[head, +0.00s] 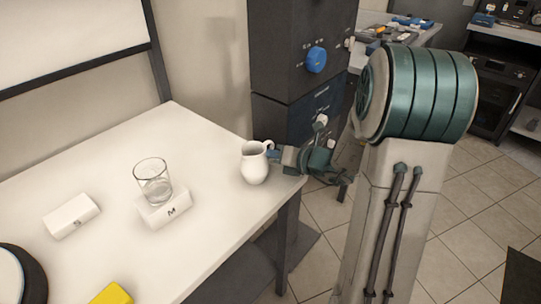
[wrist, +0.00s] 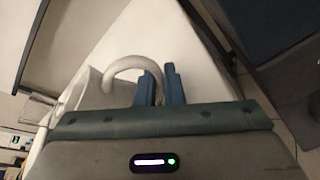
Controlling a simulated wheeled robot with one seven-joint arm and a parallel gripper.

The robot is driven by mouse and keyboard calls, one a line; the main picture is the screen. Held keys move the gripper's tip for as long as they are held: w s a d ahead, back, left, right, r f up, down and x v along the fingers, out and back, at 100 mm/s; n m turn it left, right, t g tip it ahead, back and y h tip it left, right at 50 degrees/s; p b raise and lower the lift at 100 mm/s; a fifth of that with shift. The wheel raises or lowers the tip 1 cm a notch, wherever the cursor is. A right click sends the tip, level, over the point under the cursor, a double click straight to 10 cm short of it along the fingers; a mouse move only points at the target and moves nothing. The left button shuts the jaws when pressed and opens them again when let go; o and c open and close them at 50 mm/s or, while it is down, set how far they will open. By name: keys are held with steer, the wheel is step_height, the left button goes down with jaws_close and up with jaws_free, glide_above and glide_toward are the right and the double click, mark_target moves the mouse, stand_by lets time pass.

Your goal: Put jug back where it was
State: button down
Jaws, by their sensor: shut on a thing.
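The white jug (head: 254,163) is at the right end of the white table, upright, with its handle toward my gripper. I cannot tell whether its base touches the table. My gripper (head: 274,155) comes in from the right and is shut on the jug's handle. In the wrist view the two blue fingers of my gripper (wrist: 160,88) close around the lower part of the handle, and the jug (wrist: 88,90) lies to their left, partly hidden by the gripper body.
A clear glass (head: 153,180) stands at a white block marked M (head: 165,210). Another white block (head: 71,215) lies to its left. A yellow block (head: 111,294) and a dark round object (head: 12,275) are at the front. The table (head: 215,225) is bare between the glass and its right edge.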

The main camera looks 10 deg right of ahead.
steer(key=shift+r, duration=0.15)
steer(key=c, duration=1.5)
jaws_free()
steer(key=shift+f, duration=0.2)
steer(key=shift+c, duration=0.2)
